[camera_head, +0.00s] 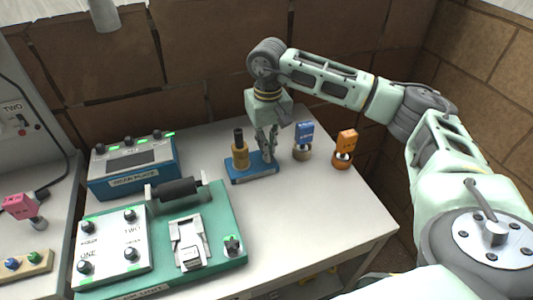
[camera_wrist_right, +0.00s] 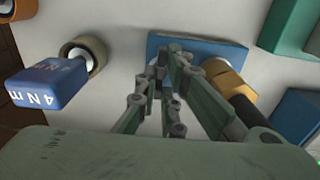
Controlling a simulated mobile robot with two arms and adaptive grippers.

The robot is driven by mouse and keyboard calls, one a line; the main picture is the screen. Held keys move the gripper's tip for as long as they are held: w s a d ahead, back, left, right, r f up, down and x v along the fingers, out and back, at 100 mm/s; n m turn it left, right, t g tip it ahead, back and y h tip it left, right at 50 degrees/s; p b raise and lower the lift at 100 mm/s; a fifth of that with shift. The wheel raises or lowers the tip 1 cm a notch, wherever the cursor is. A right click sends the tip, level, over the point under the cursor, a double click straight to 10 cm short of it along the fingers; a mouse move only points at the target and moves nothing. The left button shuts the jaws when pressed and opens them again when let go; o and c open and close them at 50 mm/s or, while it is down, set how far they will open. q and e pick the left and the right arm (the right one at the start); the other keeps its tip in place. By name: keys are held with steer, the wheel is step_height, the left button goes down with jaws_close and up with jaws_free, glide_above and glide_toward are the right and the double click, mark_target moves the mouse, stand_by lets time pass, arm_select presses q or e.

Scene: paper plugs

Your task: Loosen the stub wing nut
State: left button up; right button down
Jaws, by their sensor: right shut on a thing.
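My right gripper (camera_head: 269,157) points down over the right part of a small blue base plate (camera_head: 237,179) on the table. Its fingers are close together at the plate, and in the wrist view the fingertips (camera_wrist_right: 172,52) meet over the blue plate (camera_wrist_right: 225,52). The stub wing nut is hidden between the fingertips, which are shut on it. A brass-coloured cylinder with a black upright top (camera_head: 240,156) stands on the left part of the same plate, beside the fingers. My left gripper is out of view.
A blue-headed tool marked 4 Nm (camera_wrist_right: 45,85) and an orange-headed tool (camera_head: 346,143) stand in round holders right of the plate. A green board with knobs and a roller (camera_head: 222,200) and a blue instrument box (camera_head: 133,180) are to the left. The front right tabletop is clear.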

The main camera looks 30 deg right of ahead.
steer(key=n, duration=0.2)
steer(key=shift+n+b, duration=0.35)
steer(key=shift+n, duration=0.65)
steer(key=c, duration=2)
jaws_free()
steer(key=shift+r+p, duration=1.2)
steer(key=shift+r, duration=0.85)
